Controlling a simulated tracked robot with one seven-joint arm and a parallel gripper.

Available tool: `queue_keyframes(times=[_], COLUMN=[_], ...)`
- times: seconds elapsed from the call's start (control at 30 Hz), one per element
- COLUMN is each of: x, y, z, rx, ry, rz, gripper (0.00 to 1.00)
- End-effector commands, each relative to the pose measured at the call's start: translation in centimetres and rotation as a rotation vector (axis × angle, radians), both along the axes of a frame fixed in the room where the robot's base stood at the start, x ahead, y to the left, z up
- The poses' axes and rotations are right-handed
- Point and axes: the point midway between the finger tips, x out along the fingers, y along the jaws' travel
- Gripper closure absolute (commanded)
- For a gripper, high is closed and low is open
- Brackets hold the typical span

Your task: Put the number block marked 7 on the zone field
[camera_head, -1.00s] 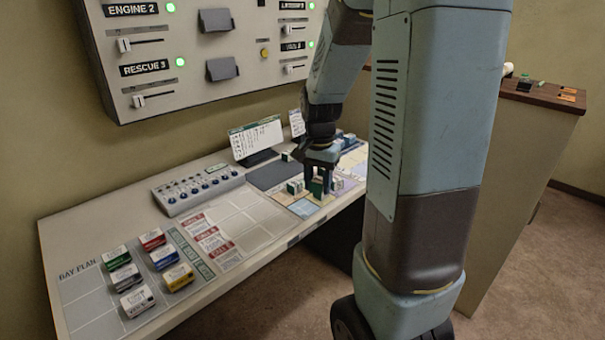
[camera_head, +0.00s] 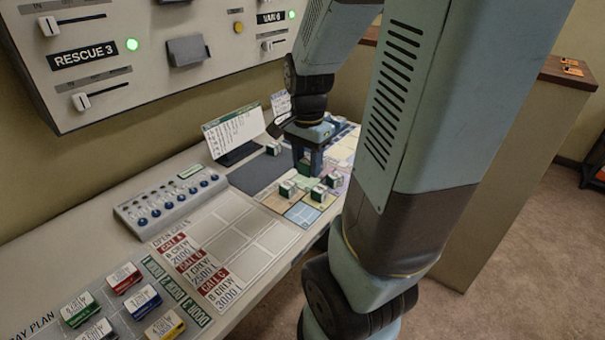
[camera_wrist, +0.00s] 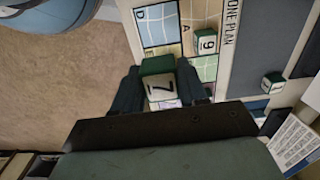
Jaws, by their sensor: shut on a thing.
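My gripper (camera_wrist: 160,86) is shut on the number block marked 7 (camera_wrist: 162,87), a white block with a green end, seen between the two fingers in the wrist view. In the head view my gripper (camera_head: 307,160) is over the far part of the zone plan (camera_head: 302,213), a board of blue, tan, green and purple fields. The held block is hard to make out there. In the wrist view the lettered plan (camera_wrist: 158,28) lies beyond the block, with letters D and A showing. I cannot tell whether the block touches the board.
A block marked 9 or 6 (camera_wrist: 206,42) stands on the plan close by the held block. Other blocks (camera_head: 288,188) stand on the plan's near part. One block (camera_head: 273,148) is on the dark pad (camera_head: 245,176). A card stand (camera_head: 234,135) rises behind the pad.

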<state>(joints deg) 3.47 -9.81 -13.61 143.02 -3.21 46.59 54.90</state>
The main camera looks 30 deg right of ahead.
Motion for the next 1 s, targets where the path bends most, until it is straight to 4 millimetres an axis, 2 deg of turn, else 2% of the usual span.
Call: queue_keyframes(times=[0.53,1.0], x=[6.5,10.0], y=[-4.0,-5.9], z=[-3.4,-8.2], rx=[-0.001,-0.001], ry=[0.003,0.002], rz=[-0.011,-0.009], gripper=[0.92,0.92])
